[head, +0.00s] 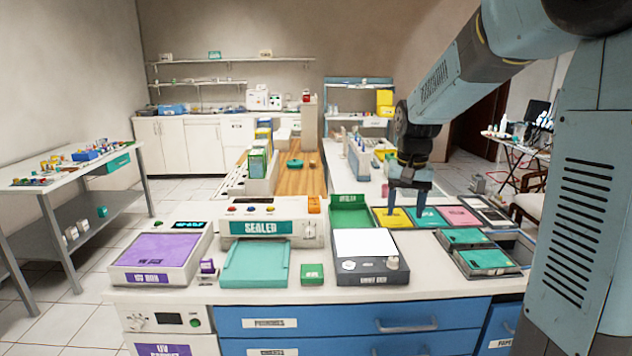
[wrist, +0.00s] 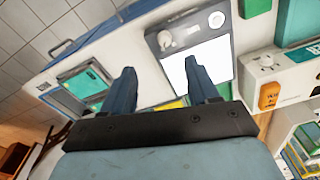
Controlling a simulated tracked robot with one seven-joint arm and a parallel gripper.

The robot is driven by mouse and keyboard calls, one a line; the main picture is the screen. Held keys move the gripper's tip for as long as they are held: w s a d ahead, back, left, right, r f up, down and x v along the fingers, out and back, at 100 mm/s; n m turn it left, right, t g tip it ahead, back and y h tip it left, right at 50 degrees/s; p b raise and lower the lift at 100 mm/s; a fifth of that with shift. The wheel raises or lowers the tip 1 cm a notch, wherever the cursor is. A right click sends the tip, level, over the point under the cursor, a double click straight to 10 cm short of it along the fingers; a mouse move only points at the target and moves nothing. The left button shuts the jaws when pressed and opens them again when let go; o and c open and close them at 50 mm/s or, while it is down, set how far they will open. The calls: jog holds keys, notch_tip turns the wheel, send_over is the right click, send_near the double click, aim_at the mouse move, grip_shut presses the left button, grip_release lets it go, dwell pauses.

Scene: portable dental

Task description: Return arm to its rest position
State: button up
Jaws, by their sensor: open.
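My arm reaches in from the upper right in the head view. My gripper (head: 410,200) hangs at its end, pointing down, above the worktop near the yellow, teal and pink panels. In the wrist view the two blue fingers of my gripper (wrist: 162,85) are spread wide with nothing between them. Below and ahead of them lie the grey box with a white lit top (wrist: 205,62) and the grey tray with teal contents (wrist: 85,85). In the head view the white-topped box (head: 365,243) is left of my gripper and the grey tray (head: 480,252) is to its right.
A purple-topped box (head: 155,250), a sealer unit (head: 270,228), a teal tray (head: 257,266) and a small green box (head: 312,274) stand on the worktop (head: 430,282). A green bin (head: 349,210) is just left of my gripper. A side table (head: 60,172) is at the far left.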

jog(key=s+r+n+t, duration=0.1)
jog(key=s+r+t, duration=0.1)
jog(key=s, duration=1)
jog(key=s+r+n+t, duration=0.1)
jog(key=s+r, duration=0.3)
jog(key=s, duration=0.8)
jog(key=shift+s+r+n+t, duration=0.2)
jog(key=shift+s+n+t, duration=0.2)
jog(key=shift+t, duration=0.5)
